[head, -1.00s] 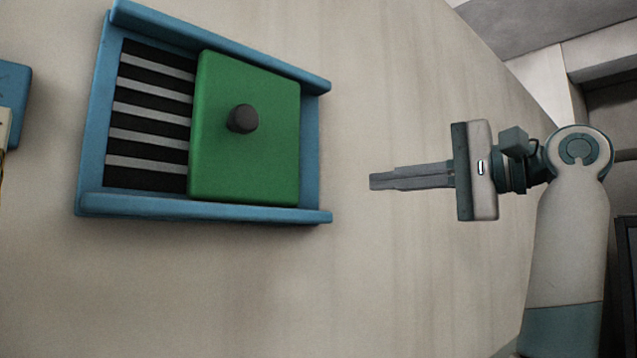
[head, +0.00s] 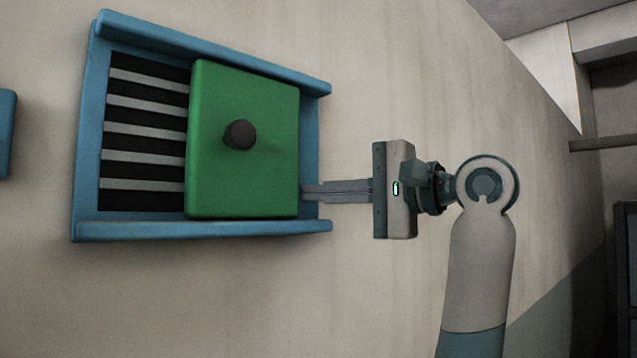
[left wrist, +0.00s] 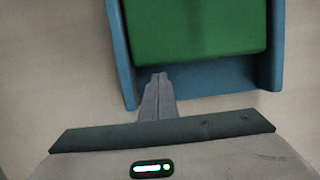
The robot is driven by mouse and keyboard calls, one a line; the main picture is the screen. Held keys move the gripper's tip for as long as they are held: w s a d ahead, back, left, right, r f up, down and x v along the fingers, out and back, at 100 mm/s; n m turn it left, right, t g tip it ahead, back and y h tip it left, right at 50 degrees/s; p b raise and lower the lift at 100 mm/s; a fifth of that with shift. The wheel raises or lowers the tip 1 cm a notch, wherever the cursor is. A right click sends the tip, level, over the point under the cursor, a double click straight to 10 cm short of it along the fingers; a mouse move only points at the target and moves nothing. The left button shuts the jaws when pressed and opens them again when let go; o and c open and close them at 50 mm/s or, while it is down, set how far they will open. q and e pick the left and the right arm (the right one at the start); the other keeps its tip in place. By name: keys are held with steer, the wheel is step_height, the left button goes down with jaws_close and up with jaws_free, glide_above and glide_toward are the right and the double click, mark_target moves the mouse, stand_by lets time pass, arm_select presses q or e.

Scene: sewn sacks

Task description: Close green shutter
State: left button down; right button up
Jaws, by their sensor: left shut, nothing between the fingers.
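The green shutter (head: 225,185) is a flat panel with a dark round knob (head: 240,134). It sits in a blue frame (head: 200,229) on the wall, covering the right part; the striped opening (head: 145,130) at the left is uncovered. My left gripper (head: 306,192) is shut and empty. Its fingertips overlap the frame's right end, close beside the shutter's lower right edge; I cannot tell whether they touch it. The left wrist view shows the fingertips (left wrist: 159,76) over the frame's end (left wrist: 205,80), near the green shutter (left wrist: 190,30). My right gripper is out of view.
Another blue object (head: 6,130) shows at the far left edge, partly cut off. The pale wall (head: 400,80) is bare around the frame. A dark cabinet-like thing (head: 626,240) stands at the far right edge.

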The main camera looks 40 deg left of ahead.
mark_target(246, 191)
arm_select(q)
steer(key=shift+s+a, duration=0.1)
steer(key=shift+s, duration=0.2)
steer(key=s+b, duration=0.2)
steer(key=s, duration=0.2)
steer(key=s+b, duration=0.2)
steer(key=s, duration=0.1)
steer(key=s+a+b, duration=0.1)
steer(key=s+b, duration=0.1)
steer(key=s, duration=0.2)
steer(key=shift+s+f+b, duration=0.1)
steer(key=shift+s+b, duration=0.2)
steer(key=shift+w, duration=0.15)
steer(key=shift+d, duration=0.1)
